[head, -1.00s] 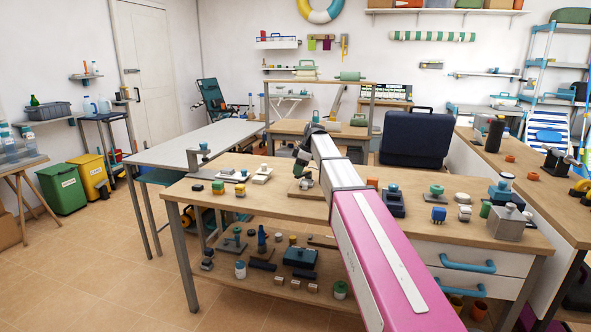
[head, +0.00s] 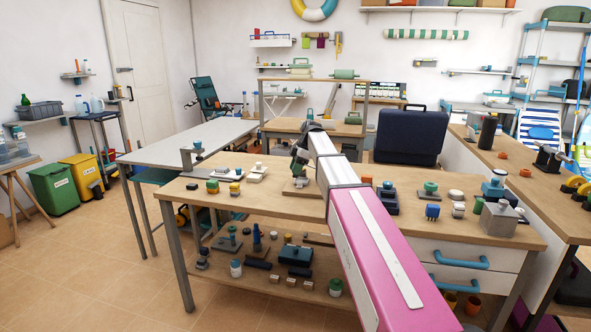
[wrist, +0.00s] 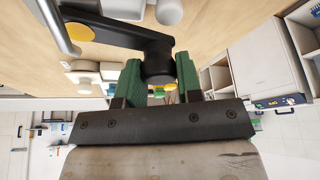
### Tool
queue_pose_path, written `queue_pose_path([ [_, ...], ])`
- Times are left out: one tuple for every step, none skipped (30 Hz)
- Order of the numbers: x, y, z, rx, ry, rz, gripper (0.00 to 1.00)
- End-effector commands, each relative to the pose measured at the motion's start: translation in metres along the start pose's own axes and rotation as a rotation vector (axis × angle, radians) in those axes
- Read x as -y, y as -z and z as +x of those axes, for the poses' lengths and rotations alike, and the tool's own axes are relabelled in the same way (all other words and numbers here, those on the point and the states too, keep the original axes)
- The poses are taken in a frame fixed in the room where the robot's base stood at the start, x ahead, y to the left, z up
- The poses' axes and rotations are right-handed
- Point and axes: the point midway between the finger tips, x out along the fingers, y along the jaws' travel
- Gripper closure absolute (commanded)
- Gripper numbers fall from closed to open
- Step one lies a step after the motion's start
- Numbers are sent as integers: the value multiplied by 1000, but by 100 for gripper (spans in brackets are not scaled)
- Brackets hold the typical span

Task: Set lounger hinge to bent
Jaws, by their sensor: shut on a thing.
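My gripper (wrist: 158,85) has two green fingers closed on either side of a dark round knob (wrist: 158,68) at the end of a black lever (wrist: 115,33). I take this lever to be part of the lounger hinge. A yellow disc (wrist: 78,32) and a grey rod (wrist: 52,22) show by the lever's other end. In the head view my gripper (head: 299,158) is low over a small wooden base (head: 297,188) on the workbench. The hinge there is mostly hidden by the gripper and arm, so its angle is hard to tell.
The workbench (head: 255,205) holds several small fittings on both sides of my gripper, including a dark blue block (head: 385,203) and a grey block (head: 499,220). A dark blue case (head: 411,135) stands behind. Open tiled floor (head: 85,270) lies at left.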

Motion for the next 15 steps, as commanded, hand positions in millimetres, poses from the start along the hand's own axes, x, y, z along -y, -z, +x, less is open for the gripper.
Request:
queue_pose_path([
  [0,0,0,1,-2,1,57],
  [0,0,0,1,-2,1,48],
  [0,0,0,1,-1,1,41],
  [0,0,0,1,-1,1,41],
  [0,0,0,1,-1,1,41],
  [0,0,0,1,-1,1,41],
  [0,0,0,1,-1,1,41],
  [0,0,0,1,-1,1,41],
  [0,0,0,1,-1,1,41],
  [0,0,0,1,-1,1,41],
  [0,0,-1,1,-1,1,41],
  [0,0,-2,1,-1,1,41],
  [0,0,-3,1,-1,1,41],
  [-1,0,-6,1,-2,1,41],
  [-1,0,-9,1,-2,1,41],
])
